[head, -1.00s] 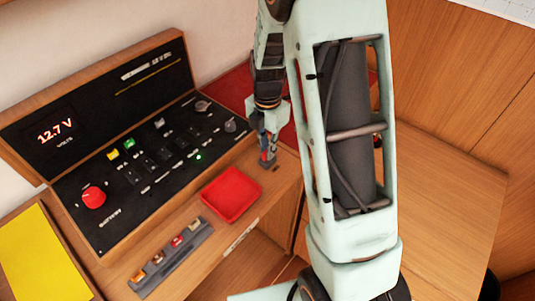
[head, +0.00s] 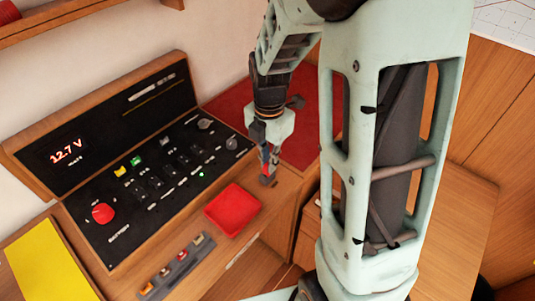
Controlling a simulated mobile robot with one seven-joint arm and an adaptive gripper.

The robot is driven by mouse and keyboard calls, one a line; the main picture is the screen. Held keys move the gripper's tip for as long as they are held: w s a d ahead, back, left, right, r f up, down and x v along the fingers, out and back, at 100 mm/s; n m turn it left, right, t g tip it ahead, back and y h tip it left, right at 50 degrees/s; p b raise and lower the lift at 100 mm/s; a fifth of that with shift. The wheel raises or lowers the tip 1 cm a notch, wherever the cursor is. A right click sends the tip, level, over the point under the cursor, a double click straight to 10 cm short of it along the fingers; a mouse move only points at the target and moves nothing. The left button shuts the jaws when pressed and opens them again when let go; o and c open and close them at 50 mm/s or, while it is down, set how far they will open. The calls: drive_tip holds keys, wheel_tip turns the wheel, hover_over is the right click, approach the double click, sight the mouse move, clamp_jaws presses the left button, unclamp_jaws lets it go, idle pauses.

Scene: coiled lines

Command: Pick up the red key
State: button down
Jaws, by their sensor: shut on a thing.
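My gripper (head: 266,178) points down over the wooden counter, right of the red tray.
A red tray (head: 233,210) lies just left of my gripper. A grey rack (head: 178,267) with several coloured pieces is in front. A black switch panel (head: 150,185) with a red knob (head: 103,213) stands behind. A yellow sheet (head: 48,262) is at left.

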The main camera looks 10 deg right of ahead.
drive_tip(key=s+a+r+p, duration=0.1)
drive_tip(key=s+r, duration=0.2)
drive_tip(key=s, duration=0.5)
drive_tip(key=shift+a+r+p, duration=0.15)
drive_tip(key=shift+p, duration=0.2)
